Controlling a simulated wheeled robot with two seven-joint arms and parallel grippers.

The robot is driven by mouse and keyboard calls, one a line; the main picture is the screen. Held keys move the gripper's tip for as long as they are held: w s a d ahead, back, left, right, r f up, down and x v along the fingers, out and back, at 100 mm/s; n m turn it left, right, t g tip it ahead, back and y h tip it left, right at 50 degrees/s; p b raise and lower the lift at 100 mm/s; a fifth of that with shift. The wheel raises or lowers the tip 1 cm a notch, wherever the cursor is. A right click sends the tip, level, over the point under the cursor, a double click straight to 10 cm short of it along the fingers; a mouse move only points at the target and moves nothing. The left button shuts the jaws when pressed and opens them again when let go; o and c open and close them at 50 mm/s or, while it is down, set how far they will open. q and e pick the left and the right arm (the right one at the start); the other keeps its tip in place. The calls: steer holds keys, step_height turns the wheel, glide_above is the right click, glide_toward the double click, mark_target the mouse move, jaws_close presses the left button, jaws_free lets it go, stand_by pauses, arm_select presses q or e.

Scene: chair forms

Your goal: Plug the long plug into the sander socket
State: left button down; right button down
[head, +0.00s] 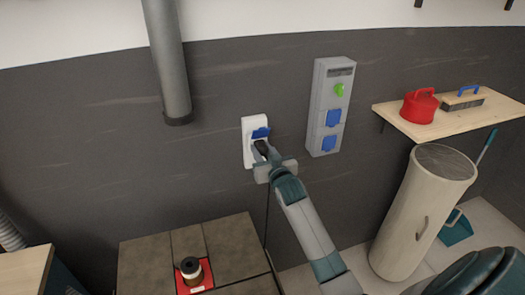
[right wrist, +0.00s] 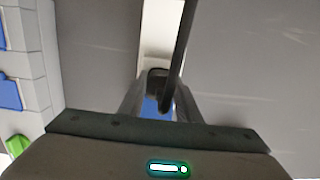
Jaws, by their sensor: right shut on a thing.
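A white wall socket (head: 248,151) with a raised blue lid (head: 261,133) is mounted on the dark wall in the middle of the head view. My right gripper (head: 262,154) is right in front of it, shut on a black plug (head: 261,147). The plug is at the socket's face under the lid; the gripper hides how far it is in. In the right wrist view the dark plug (right wrist: 157,74) shows between the fingers, with its cable crossing in front and the white plate behind. The cable hangs below the gripper in the head view. My left gripper is not in view.
A grey panel (head: 318,102) with two blue-lidded sockets and a green knob is right of the white socket. A grey pipe (head: 167,60) hangs at upper left. Below stand a tiled bench (head: 145,262) and a beige cylinder (head: 408,215). A wooden shelf (head: 400,118) holds a red container.

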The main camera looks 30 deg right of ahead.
steer(key=shift+w+r, duration=0.1)
stand_by(0.6)
steer(key=c, duration=1.2)
jaws_free()
steer(key=shift+d, duration=0.15)
steer(key=shift+a, duration=0.3)
steer(key=shift+s+a+f, duration=0.15)
steer(key=shift+s+f, duration=0.05)
steer(key=shift+s, duration=0.35)
steer(key=d+b+v, duration=0.1)
steer(key=b+v, duration=0.3)
steer(key=v, duration=1.2)
steer(key=shift+s+r+b, duration=0.15)
steer(key=shift+s+b, duration=0.1)
steer(key=shift+b, duration=0.1)
